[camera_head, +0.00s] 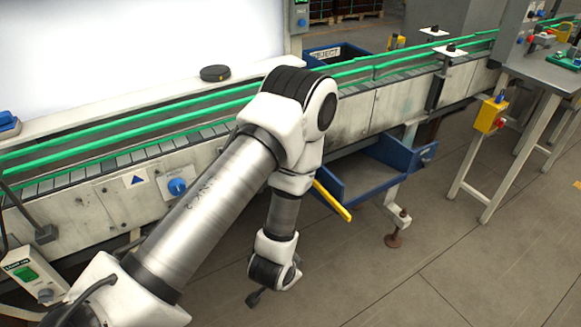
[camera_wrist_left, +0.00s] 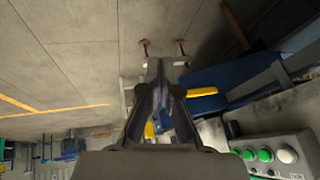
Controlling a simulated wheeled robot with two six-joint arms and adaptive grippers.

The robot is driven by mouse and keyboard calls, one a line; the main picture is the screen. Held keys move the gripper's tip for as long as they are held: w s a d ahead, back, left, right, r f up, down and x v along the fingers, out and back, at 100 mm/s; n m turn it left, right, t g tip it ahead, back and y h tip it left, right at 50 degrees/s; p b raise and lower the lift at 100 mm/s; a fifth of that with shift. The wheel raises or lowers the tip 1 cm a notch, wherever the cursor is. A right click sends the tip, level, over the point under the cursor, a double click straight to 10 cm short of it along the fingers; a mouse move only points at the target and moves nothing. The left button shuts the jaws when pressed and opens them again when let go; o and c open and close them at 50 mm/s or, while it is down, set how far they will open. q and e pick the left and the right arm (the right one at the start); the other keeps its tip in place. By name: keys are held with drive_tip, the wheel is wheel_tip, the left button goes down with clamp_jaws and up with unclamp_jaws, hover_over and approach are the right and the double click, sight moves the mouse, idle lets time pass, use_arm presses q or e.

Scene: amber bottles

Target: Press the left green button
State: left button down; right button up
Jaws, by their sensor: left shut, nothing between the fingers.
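A grey control box (camera_wrist_left: 297,144) sits at the lower right of the left wrist view. It bears a darker green button (camera_wrist_left: 247,154), a brighter green button (camera_wrist_left: 265,155) and a white button (camera_wrist_left: 287,156) in a row. My left gripper (camera_head: 254,298) hangs below my bent arm, in front of the conveyor, shut and empty. Its closed fingers also show in the left wrist view (camera_wrist_left: 160,78), apart from the buttons. My right gripper is in neither view.
A conveyor with green rails (camera_head: 110,135) runs across behind my arm. A blue bin (camera_head: 375,170) sits under it, with a yellow bar (camera_head: 333,201) near my wrist. A lit green switch box (camera_head: 27,275) is at lower left. Open floor (camera_head: 480,260) lies right.

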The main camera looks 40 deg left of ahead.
use_arm(q)
drive_tip(key=w+a+r+m+t+y+b, duration=0.2)
drive_tip(key=w+a+r+t+b, duration=0.1)
drive_tip(key=w+r, duration=0.4)
drive_tip(key=w+a+r+m+t+y+b, duration=0.2)
drive_tip(key=w+r+t, duration=0.3)
drive_tip(key=w, duration=0.6)
wheel_tip(320, 180, up, 2)
drive_tip(key=shift+a+r+t+y+b, duration=0.15)
drive_tip(key=shift+a+t+y+b, duration=0.15)
drive_tip(key=shift+a+b, duration=0.45)
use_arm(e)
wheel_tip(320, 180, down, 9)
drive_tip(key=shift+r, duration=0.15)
use_arm(q)
drive_tip(key=shift+d, duration=0.15)
drive_tip(key=w+a+p, duration=0.1)
drive_tip(key=w+a, duration=0.2)
drive_tip(key=a, duration=0.5)
drive_tip(key=shift+w, duration=0.2)
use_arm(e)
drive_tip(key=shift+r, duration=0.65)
use_arm(q)
drive_tip(key=shift+a, duration=0.1)
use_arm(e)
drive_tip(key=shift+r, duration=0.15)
